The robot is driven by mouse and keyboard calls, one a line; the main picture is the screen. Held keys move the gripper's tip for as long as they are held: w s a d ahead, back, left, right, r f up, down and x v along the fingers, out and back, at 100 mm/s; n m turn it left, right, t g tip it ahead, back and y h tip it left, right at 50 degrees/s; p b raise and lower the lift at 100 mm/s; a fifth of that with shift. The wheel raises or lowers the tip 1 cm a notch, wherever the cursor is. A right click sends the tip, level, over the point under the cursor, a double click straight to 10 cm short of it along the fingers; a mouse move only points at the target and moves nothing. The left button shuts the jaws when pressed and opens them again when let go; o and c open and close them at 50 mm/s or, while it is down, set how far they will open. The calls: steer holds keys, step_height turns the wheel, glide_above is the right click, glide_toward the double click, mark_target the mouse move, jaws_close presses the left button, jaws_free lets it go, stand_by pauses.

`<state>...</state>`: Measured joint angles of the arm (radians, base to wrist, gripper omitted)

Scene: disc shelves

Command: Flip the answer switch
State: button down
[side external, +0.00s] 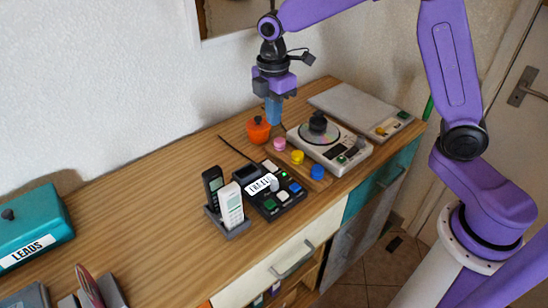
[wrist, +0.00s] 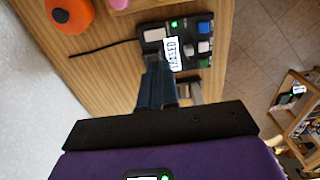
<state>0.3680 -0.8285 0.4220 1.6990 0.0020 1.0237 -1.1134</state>
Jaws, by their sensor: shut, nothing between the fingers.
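A black answering device (side external: 266,208) with a white lettered label (side external: 259,186), several coloured buttons and a small grey knob (side external: 273,183) sits on the wooden counter. I cannot tell for sure which part is the answer switch. In the wrist view the device (wrist: 187,29) shows a lit green light (wrist: 175,24), a blue button (wrist: 203,27) and the label (wrist: 171,54). My gripper (side external: 273,118) points down with its blue fingers together and empty, above the counter behind the device. In the wrist view my gripper (wrist: 157,70) hides part of the device's near side.
A phone cradle (side external: 229,225) with a black and a white handset stands left of the device. An orange round pot (side external: 258,130), pink, yellow and blue knobs, and a turntable (side external: 330,145) stand to the right. A teal box (side external: 35,225) labelled LEADS is far left. The counter's middle left is clear.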

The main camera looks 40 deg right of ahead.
mark_target(274, 167)
step_height(274, 167, down, 14)
steer(key=shift+f, duration=0.1)
stand_by(0.7)
steer(key=shift+s+f, duration=0.1)
steer(key=shift+f, duration=0.05)
stand_by(0.4)
